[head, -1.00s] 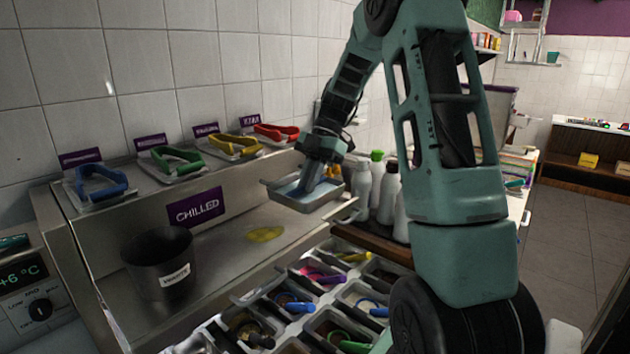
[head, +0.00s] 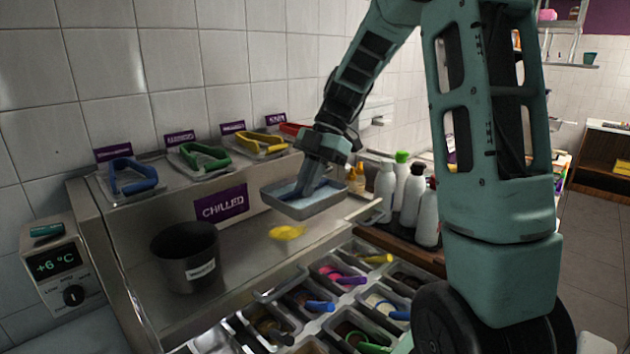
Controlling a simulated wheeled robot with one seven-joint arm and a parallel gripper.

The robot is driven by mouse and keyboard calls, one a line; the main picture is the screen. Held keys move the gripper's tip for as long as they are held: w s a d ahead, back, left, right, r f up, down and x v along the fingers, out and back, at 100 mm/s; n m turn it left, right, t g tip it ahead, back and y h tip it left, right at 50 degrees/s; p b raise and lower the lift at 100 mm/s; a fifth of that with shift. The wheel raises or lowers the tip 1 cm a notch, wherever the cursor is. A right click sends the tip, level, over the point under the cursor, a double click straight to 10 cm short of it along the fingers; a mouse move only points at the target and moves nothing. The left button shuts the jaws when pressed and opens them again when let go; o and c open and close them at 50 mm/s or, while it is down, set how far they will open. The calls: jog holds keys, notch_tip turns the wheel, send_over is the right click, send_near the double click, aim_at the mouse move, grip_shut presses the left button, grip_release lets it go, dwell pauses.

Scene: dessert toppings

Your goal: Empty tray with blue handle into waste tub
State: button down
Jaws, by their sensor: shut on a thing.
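A shallow grey metal tray (head: 316,207) hangs in the air below my gripper (head: 306,186), with something pale blue inside it. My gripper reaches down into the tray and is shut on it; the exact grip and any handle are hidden. The tray looks about level. The dark grey waste tub (head: 186,262), with a white label, stands upright on the metal counter to the left of the held tray, apart from it. The inside of the tub is dark and its contents cannot be seen.
A yellow item (head: 287,232) lies on the counter between tub and tray. Blue (head: 133,178), green (head: 204,157) and yellow (head: 262,144) looped items sit on the ledge behind. Topping bins (head: 310,300) are in front. White bottles (head: 413,195) stand close on the right.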

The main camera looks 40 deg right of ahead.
jog(key=s+a+r+p, duration=0.1)
jog(key=a+r+p, duration=0.2)
jog(key=a, duration=0.8)
jog(key=s+a+r+p, duration=0.1)
jog(key=a+r+p, duration=0.2)
jog(key=a, duration=0.8)
jog(key=shift+s+r, duration=0.2)
jog(key=shift+r, duration=0.2)
jog(key=shift+a, duration=0.1)
